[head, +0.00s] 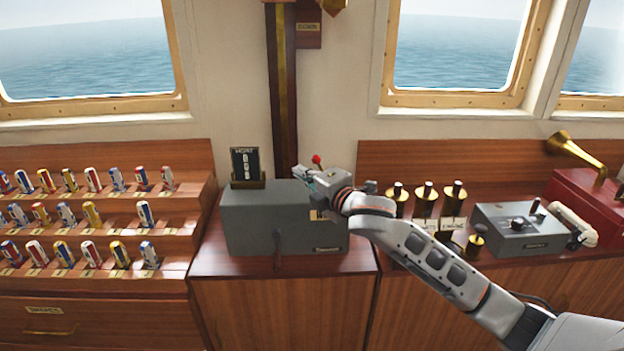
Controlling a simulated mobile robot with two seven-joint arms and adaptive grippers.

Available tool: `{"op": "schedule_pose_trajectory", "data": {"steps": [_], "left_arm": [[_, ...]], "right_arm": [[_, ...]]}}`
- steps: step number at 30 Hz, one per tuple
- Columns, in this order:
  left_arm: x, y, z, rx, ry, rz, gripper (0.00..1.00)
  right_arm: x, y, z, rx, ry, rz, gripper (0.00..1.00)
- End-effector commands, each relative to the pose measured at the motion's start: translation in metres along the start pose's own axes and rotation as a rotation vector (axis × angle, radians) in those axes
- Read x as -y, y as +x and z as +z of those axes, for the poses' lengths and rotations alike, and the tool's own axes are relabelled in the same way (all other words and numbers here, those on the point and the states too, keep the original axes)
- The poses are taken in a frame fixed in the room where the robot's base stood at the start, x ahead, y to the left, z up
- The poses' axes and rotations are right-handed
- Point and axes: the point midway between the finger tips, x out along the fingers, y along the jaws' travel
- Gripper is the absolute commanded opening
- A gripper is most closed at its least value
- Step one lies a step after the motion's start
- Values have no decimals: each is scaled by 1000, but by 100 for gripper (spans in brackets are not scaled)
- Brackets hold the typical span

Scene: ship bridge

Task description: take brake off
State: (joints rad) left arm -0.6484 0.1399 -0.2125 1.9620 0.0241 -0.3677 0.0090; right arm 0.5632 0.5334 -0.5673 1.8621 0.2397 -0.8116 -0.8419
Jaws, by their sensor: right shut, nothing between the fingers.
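A grey box (262,222) stands on the wooden cabinet in the middle. A small lever with a red knob (316,159) rises at its top right, just behind my right gripper (308,176). A dark handle (277,248) hangs down its front face. I cannot read any label that says which of them is the brake. My right gripper is shut and empty at the box's upper right, close to the red-knobbed lever. I cannot tell whether it touches the lever. The gripper and wrist hide the box's top right corner. My left gripper is out of view.
A dark counter sign (245,164) stands on the box's left top. Tiered racks (185,213) of coloured rolls fill the left.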

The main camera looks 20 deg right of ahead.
Motion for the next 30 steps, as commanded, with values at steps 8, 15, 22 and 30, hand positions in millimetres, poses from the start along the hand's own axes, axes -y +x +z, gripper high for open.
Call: {"op": "schedule_pose_trajectory", "data": {"steps": [8, 15, 22, 30], "left_arm": [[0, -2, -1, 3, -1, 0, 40], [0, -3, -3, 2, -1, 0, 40], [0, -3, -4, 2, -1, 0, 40], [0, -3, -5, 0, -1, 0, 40]], "right_arm": [[0, 24, 18, 3, -3, -1, 0], [0, 17, 36, 0, -1, 0, 0], [0, 16, 38, -1, -1, 0, 0], [0, 16, 38, 0, 6, 3, 0]]}}
